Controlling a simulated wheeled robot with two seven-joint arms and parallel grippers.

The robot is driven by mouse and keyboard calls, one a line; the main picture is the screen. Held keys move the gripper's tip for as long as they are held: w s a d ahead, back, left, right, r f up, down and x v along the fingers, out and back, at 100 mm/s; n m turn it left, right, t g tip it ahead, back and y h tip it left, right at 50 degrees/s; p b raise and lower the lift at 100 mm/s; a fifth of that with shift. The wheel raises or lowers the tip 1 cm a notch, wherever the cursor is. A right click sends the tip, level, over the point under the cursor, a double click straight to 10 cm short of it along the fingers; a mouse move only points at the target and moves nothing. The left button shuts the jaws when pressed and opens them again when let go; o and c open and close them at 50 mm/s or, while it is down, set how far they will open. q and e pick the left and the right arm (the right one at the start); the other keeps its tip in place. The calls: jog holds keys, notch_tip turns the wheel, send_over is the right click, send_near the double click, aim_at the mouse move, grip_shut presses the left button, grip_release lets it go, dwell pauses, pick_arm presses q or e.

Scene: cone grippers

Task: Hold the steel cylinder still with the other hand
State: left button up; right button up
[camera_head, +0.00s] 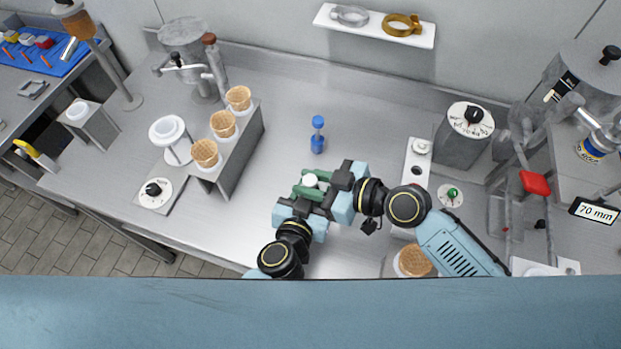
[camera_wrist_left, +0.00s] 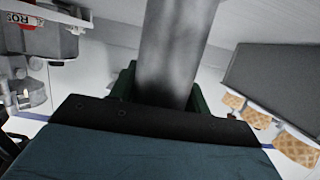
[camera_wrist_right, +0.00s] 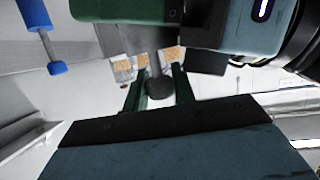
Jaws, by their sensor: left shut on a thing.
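The steel cylinder (camera_wrist_left: 175,50) is a wide grey tube in the left wrist view. It sits between the green fingers of my left gripper (camera_wrist_left: 165,90), which is shut on it. In the head view a pale round top (camera_head: 310,180) shows between the green fingers, where both grippers meet above the bench. My right gripper (camera_head: 312,183) comes in from the right, with its fingers apart on either side of that top. In the right wrist view its fingers (camera_wrist_right: 158,90) stand around a dark grey rounded end. I cannot tell if they touch it.
A blue-topped tool (camera_head: 317,135) stands on the bench behind the grippers. Several waffle cones (camera_head: 223,124) stand in a grey stand (camera_head: 240,145) to the left. A dial box (camera_head: 465,135) and a machine with a red lever (camera_head: 535,182) are to the right.

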pick_arm(q)
jog(key=shift+f, duration=0.1)
pick_arm(e)
jog(key=o, duration=0.5)
jog(key=shift+f, duration=0.1)
jog(key=shift+c, duration=0.2)
jog(key=shift+o, duration=0.3)
jog(key=shift+s, duration=0.15)
jog(key=shift+s+f, duration=0.15)
pick_arm(q)
jog(key=shift+a, duration=0.1)
pick_arm(e)
jog(key=v, duration=0.7)
jog(key=shift+w+d+r, duration=0.3)
jog(key=shift+d+r, duration=0.05)
pick_arm(q)
jog(key=o, duration=1.8)
jog(key=shift+o, duration=0.6)
